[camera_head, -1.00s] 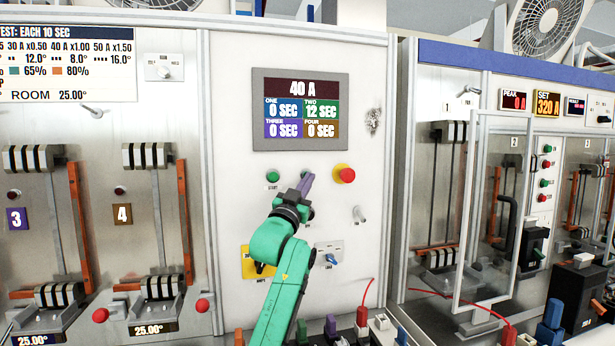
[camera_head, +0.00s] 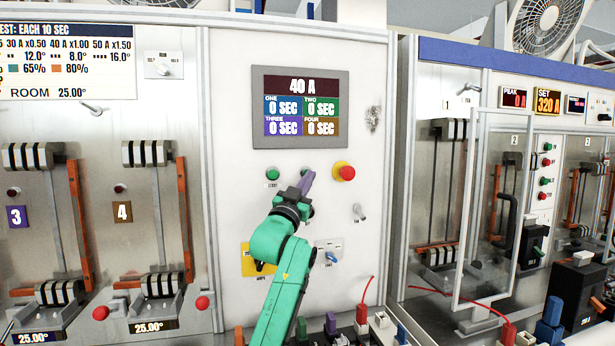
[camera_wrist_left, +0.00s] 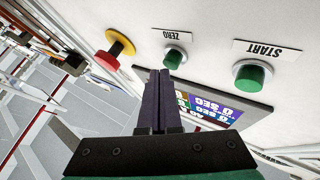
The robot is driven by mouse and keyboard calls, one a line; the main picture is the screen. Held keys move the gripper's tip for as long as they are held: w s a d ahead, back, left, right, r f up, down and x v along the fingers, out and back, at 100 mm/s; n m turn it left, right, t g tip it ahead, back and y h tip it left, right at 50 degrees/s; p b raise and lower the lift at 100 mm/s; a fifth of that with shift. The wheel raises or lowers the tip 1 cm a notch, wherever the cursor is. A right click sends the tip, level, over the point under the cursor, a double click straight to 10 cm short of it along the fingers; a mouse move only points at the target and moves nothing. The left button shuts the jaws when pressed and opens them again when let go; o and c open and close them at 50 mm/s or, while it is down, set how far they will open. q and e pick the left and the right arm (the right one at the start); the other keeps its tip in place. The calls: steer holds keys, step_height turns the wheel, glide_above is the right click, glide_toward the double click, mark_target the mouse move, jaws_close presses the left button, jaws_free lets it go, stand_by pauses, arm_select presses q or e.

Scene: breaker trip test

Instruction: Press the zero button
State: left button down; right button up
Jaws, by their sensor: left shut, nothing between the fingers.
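The zero button (camera_wrist_left: 174,57) is a green button below the ZERO label in the left wrist view. In the head view my left gripper (camera_head: 308,180) hides it. My left gripper is shut and empty, its dark purple fingers pointing at the white panel. In the left wrist view its fingertips (camera_wrist_left: 160,73) lie right at the zero button's edge; I cannot tell whether they touch it. The display (camera_head: 300,107) above reads 40 A, with ONE, TWO, THREE and FOUR all at 0 SEC. My right gripper is not in view.
The green START button (camera_head: 273,174) is left of my gripper. A red mushroom button (camera_head: 346,173) on a yellow collar is close on its right. A toggle switch (camera_head: 359,213) and a blue knob (camera_head: 332,257) sit lower. A glass door (camera_head: 497,215) stands open at right.

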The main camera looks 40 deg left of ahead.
arm_select(q)
steer(key=shift+s+d, duration=0.2)
steer(key=shift+d, duration=0.1)
steer(key=s+d+b, duration=0.1)
steer(key=d, duration=0.1)
steer(key=s+d, duration=0.2)
steer(key=shift+b, duration=0.4)
stand_by(0.7)
